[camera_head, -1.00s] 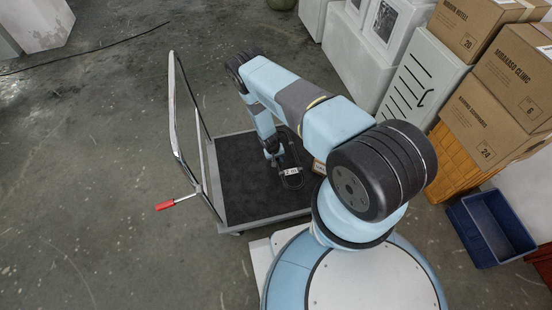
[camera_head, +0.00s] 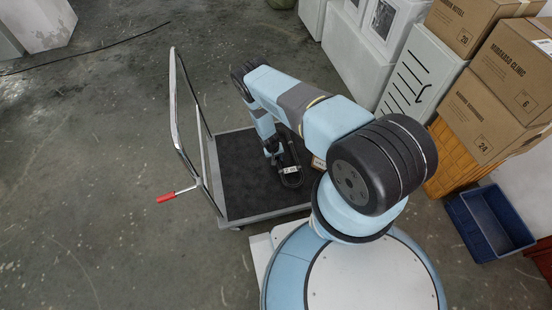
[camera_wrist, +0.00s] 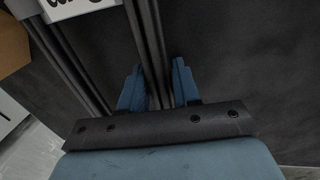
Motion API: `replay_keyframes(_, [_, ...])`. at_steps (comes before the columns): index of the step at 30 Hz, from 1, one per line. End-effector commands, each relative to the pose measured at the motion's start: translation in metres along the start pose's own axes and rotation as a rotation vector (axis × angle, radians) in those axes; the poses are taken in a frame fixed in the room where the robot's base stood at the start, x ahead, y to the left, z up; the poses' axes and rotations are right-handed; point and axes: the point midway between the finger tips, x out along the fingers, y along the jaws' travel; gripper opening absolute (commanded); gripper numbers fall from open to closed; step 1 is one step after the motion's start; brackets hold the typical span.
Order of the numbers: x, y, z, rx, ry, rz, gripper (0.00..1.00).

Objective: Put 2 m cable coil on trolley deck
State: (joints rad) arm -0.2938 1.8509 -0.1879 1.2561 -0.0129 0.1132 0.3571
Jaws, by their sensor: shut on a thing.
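The black cable coil (camera_head: 291,181) with a white label hangs from my gripper (camera_head: 274,158) over the trolley deck (camera_head: 240,190). In the wrist view my gripper (camera_wrist: 158,88) has its two blue fingers closed on the black strands of the coil (camera_wrist: 150,45), and the white label shows at the top left. The dark deck (camera_wrist: 245,70) fills the background there. The coil looks close above the deck or touching it; I cannot tell which. Part of the deck is hidden behind my arm.
The trolley's metal handle (camera_head: 180,120) rises at the deck's left, with a red-ended lever (camera_head: 166,198). A brown box (camera_head: 318,162) is partly hidden by my arm at the deck's right. Cartons (camera_head: 480,115) and a blue bin (camera_head: 490,222) stand further right. The deck's left half is clear.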

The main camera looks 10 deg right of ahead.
Motion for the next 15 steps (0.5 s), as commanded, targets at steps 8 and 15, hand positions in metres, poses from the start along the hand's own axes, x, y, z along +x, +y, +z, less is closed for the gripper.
replay_keyframes(8, [0.011,-0.001,0.003,0.005,0.008,-0.007,0.51])
replay_keyframes(15, [-0.005,-0.002,0.002,0.005,0.008,-0.006,0.57])
